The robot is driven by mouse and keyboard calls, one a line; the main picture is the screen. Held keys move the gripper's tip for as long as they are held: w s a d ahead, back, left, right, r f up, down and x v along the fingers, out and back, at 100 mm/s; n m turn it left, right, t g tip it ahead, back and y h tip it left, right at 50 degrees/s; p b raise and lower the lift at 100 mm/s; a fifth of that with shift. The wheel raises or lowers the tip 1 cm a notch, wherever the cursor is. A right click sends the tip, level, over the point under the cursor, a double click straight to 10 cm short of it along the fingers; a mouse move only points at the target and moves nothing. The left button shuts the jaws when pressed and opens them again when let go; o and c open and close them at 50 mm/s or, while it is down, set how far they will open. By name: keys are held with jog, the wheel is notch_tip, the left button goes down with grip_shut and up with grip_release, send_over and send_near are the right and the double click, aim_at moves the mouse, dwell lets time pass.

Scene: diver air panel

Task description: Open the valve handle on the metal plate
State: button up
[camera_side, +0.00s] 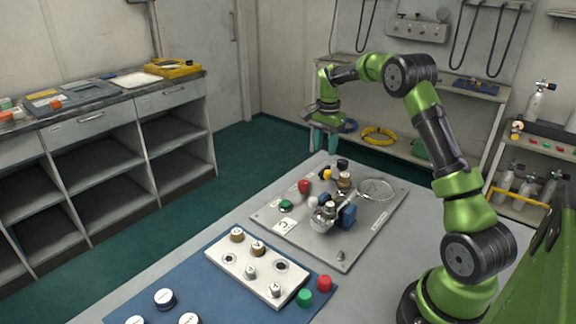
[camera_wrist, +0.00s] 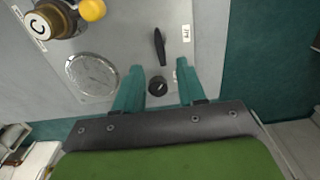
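The metal plate (camera_side: 270,215) lies on the table in the side view; part of it (camera_wrist: 120,30) fills the upper left of the wrist view. A slim black handle (camera_wrist: 159,46) points up the wrist picture, with a round black knob (camera_wrist: 157,86) just below it. I cannot tell whether they are one part. My gripper (camera_side: 326,148) hangs over the plate's far edge in the side view. In the wrist view its two teal fingers (camera_wrist: 159,67) are apart and empty, on either side of the knob and the handle's lower end. No contact shows.
A round gauge (camera_wrist: 92,75) and a brass knob marked C (camera_wrist: 50,20) with a yellow ball (camera_wrist: 92,9) are left of my fingers. Red (camera_side: 304,186) and green (camera_side: 286,205) knobs are on the plate. A blue mat (camera_side: 215,285) with a valve block (camera_side: 257,270) lies nearer.

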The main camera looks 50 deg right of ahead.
notch_tip(320, 180, down, 7)
jog(key=shift+f, duration=0.1)
dwell(0.3)
grip_shut()
